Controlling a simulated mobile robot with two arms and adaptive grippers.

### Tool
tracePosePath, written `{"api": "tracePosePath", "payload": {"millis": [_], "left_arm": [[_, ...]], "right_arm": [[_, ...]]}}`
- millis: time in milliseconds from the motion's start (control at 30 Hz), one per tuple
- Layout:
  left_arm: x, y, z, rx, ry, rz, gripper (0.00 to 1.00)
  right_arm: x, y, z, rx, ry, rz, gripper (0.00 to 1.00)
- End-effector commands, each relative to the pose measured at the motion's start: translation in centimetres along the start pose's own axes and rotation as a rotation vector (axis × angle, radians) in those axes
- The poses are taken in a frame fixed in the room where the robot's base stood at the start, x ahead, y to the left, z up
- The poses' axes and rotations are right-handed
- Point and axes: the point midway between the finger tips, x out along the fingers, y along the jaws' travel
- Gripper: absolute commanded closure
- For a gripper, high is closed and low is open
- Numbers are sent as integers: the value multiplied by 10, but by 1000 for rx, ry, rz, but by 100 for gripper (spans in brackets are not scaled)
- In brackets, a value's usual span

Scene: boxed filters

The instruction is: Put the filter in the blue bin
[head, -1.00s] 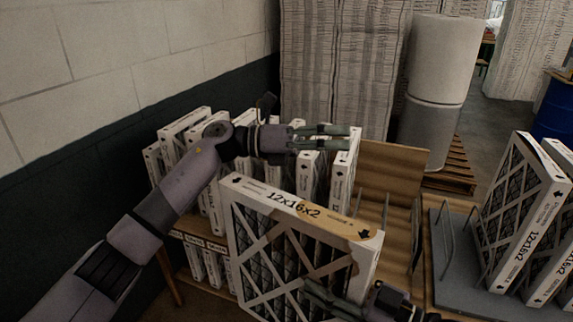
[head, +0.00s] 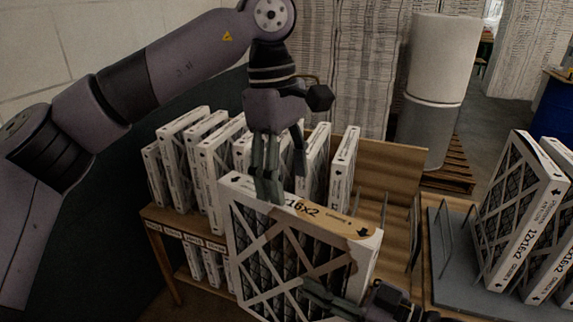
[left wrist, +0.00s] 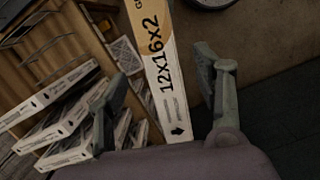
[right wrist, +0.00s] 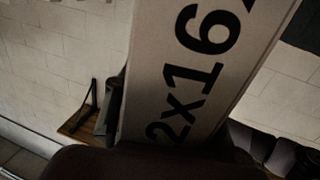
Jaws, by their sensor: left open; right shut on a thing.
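A white-framed filter (head: 300,250) marked 12x16x2, with a dark pleated face and a tan patch on its top edge, stands upright in front in the head view. My right gripper (head: 318,290) is shut on this filter near its lower right; the filter's edge fills much of the right wrist view (right wrist: 190,70). My left gripper (head: 284,186) is open and points down at the filter's top edge. In the left wrist view the filter's edge (left wrist: 165,80) lies between the spread fingers, with gaps beside it. A blue bin (head: 555,108) is partly visible at the far right.
A wooden rack (head: 385,165) holds several filters (head: 200,160) behind the held one, with empty wire-divided slots at right. A grey surface (head: 450,275) at right holds more filters (head: 525,215). A tall wrapped roll (head: 440,90) stands behind.

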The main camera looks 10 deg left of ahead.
Motion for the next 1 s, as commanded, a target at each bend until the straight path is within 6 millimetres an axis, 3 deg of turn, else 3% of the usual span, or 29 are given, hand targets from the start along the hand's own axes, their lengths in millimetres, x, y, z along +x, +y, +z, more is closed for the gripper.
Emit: {"api": "tracePosePath", "payload": {"millis": [300,500,700,1000], "left_arm": [[61,-1,0,0,-4,-3,39],[91,0,1,-1,-4,-2,39],[104,0,1,-2,-4,0,39],[105,0,1,-2,-5,1,40]], "right_arm": [[0,0,-1,0,2,-1,100],[0,0,-1,-1,2,-1,100],[0,0,-1,-1,2,-1,100],[0,0,-1,-1,2,-1,100]]}}
